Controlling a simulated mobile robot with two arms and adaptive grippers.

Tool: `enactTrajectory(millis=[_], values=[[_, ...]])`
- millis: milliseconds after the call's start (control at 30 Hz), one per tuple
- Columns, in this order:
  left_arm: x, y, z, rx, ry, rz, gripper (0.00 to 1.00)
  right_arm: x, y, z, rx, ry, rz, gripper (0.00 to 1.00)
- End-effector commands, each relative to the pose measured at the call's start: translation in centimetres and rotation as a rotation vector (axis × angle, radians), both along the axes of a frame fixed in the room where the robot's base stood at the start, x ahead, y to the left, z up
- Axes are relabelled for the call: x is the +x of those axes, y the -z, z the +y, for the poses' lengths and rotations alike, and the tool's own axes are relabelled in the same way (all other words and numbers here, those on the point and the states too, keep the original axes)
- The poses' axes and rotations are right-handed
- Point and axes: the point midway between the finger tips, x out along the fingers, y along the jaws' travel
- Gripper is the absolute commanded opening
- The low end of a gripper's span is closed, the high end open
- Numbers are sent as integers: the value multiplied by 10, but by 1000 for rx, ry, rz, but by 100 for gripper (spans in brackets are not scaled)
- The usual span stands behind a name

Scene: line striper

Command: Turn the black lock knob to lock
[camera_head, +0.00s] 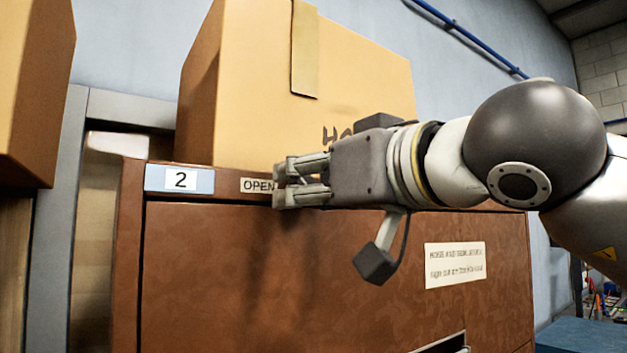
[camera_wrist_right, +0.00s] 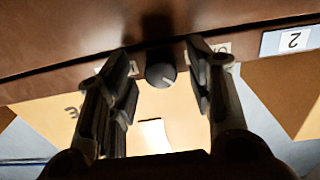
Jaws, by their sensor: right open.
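The black lock knob (camera_wrist_right: 161,76) shows in the wrist view as a small round dial on the cabinet's top strip. A pale pointer line on it slants to the lower right. My right gripper (camera_head: 279,184) is open in front of the strip, beside the "OPEN" label (camera_head: 257,186). In the wrist view the fingers of this gripper (camera_wrist_right: 160,60) stand on either side of the knob, with a visible gap at each side. Whether a finger touches it elsewhere I cannot tell. In the head view the fingers hide the knob. My left gripper is not in view.
The brown cabinet (camera_head: 230,270) carries a "2" plate (camera_head: 180,180) and a paper notice (camera_head: 455,264). A large cardboard box (camera_head: 245,90) stands on top, close behind my gripper. Another box (camera_head: 30,90) is at the far left. The space before the cabinet front is clear.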

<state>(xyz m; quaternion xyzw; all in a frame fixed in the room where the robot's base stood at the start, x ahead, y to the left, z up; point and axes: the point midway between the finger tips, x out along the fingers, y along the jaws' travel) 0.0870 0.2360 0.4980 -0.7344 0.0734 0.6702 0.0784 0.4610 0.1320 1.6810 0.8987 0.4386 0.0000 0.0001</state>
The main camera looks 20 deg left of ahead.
Motion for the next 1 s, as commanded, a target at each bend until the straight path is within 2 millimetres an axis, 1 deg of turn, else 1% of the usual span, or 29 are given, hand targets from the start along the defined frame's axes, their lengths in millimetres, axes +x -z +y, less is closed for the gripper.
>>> enactTrajectory(millis=[100, 467, 767, 1000], values=[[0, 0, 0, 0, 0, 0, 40, 0, 0, 0, 0, 0, 0, 48], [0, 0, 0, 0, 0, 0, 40, 0, 0, 0, 0, 0, 0, 2], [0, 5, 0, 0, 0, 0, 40, 0, 1, 0, 25, 1, 32, 2], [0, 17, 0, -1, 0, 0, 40, 0, 2, 0, 110, 0, 139, 2]])
